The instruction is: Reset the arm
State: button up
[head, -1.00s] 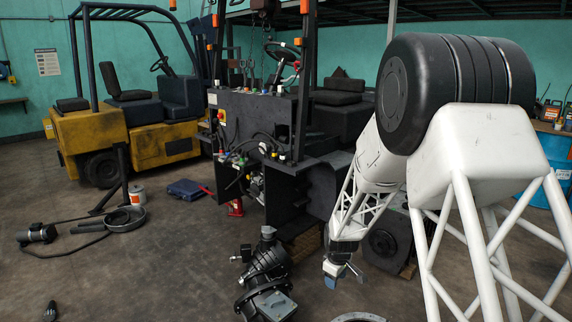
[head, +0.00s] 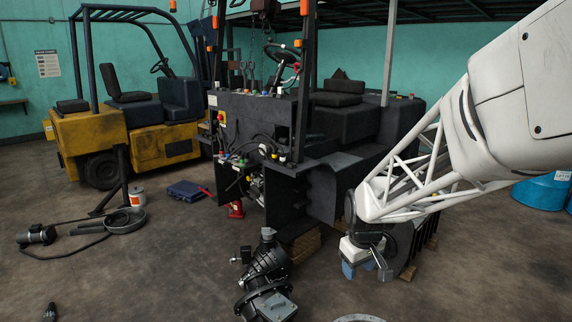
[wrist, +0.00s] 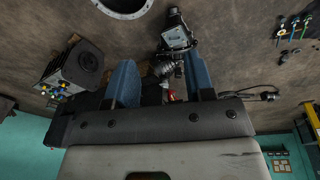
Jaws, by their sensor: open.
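My gripper (head: 366,268) hangs at the end of my white lattice arm, right of centre in the head view, low in front of the dark stripped forklift (head: 262,122). In the wrist view its two blue fingers (wrist: 163,82) stand wide apart, and nothing is held between them. Beyond the fingers, the dark gearbox-like part (wrist: 172,40) lies on the floor. That part also shows in the head view (head: 266,280), to the left of my gripper and apart from it.
A yellow forklift (head: 130,125) stands at the back left. A round pan (head: 124,220), a motor with a cable (head: 38,235) and a blue case (head: 186,190) lie on the floor. A ring edge (head: 358,318) shows at the bottom. Floor at the left front is mostly clear.

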jog(key=s+r+m, duration=0.2)
jog(key=s+r, duration=0.2)
jog(key=s, duration=0.9)
jog(key=s+r+m, duration=0.3)
jog(key=s+r, duration=0.1)
jog(key=s, duration=0.9)
jog(key=shift+s+d+r+t, duration=0.2)
jog(key=shift+s+d+t, duration=0.15)
jog(key=shift+t, duration=0.05)
